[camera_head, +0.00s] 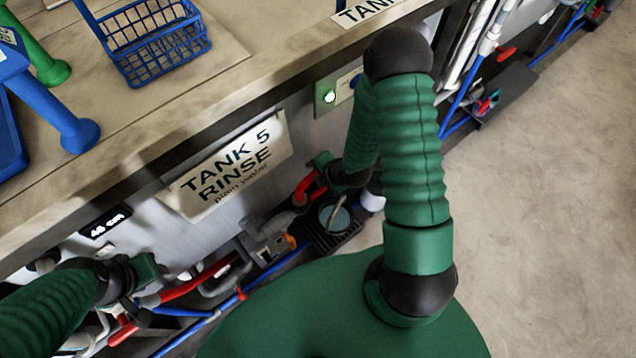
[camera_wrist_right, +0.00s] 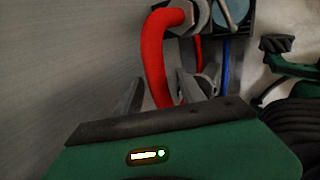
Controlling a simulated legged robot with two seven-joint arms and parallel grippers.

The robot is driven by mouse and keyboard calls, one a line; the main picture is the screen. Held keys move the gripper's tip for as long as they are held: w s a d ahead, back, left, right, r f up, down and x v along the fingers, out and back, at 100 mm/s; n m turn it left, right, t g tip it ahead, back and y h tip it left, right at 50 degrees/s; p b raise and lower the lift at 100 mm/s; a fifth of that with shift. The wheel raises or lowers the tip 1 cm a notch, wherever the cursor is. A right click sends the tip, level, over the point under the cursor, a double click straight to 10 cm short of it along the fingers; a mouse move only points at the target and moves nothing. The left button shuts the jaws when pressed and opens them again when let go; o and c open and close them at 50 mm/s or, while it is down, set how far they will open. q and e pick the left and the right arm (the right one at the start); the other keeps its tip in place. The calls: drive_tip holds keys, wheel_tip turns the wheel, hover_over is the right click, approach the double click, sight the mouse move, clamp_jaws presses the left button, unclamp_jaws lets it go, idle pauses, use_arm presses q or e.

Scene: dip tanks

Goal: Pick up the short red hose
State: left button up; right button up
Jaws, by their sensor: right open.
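The short red hose (camera_wrist_right: 153,62) bends down from a metal nut in the right wrist view, and its lower end is hidden behind my right gripper's body. My right gripper (camera_wrist_right: 168,88) is open, with one grey finger on each side of the hose; I cannot tell whether either touches it. In the head view, red hose (camera_head: 304,188) shows just beside my right gripper (camera_head: 318,170), below the Tank 5 sign. My left gripper (camera_head: 145,272) is at the lower left, near the tank's pipework; its fingers are unclear.
The Tank 5 Rinse sign (camera_head: 228,170) hangs on the grey tank front. A round-faced dark fitting (camera_head: 335,218), blue pipe (camera_head: 215,318) and more red parts crowd below. A blue basket (camera_head: 155,45) stands on the ledge above. The floor (camera_head: 545,220) at right is clear.

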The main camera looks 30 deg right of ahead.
drive_tip(key=shift+s+r, duration=0.1)
clamp_jaws()
idle(1.2)
